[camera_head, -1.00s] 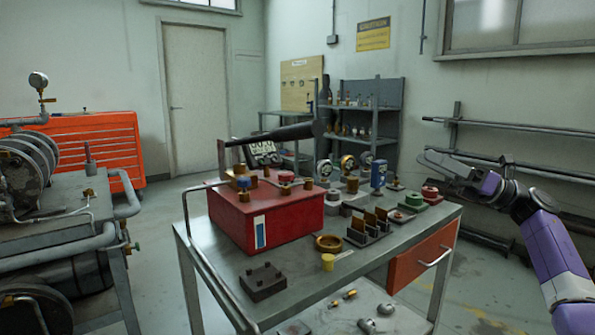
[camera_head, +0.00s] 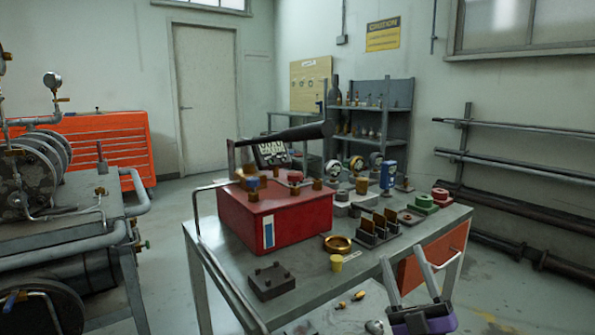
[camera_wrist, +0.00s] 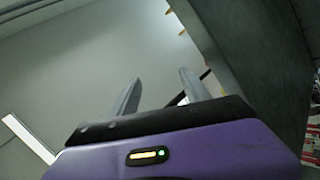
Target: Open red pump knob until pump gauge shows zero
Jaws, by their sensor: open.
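A red pump box (camera_head: 290,222) with a long dark handle stands on the metal workbench (camera_head: 345,275). A small red knob (camera_head: 295,176) sits on its top, beside brass fittings. Several round gauges stand behind and right of the box, one of them a gauge (camera_head: 332,169) near its back corner. Their readings are too small to tell, and I cannot tell which belongs to the pump. My gripper (camera_head: 402,254) is open and empty at the front right of the bench, apart from the pump. Its two fingers also show in the wrist view (camera_wrist: 160,80), with no task object between them.
A green block (camera_head: 423,205) and a blue device (camera_head: 388,176) stand at the right. A bent rail (camera_head: 215,262) runs along the left edge. Pipework stands left.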

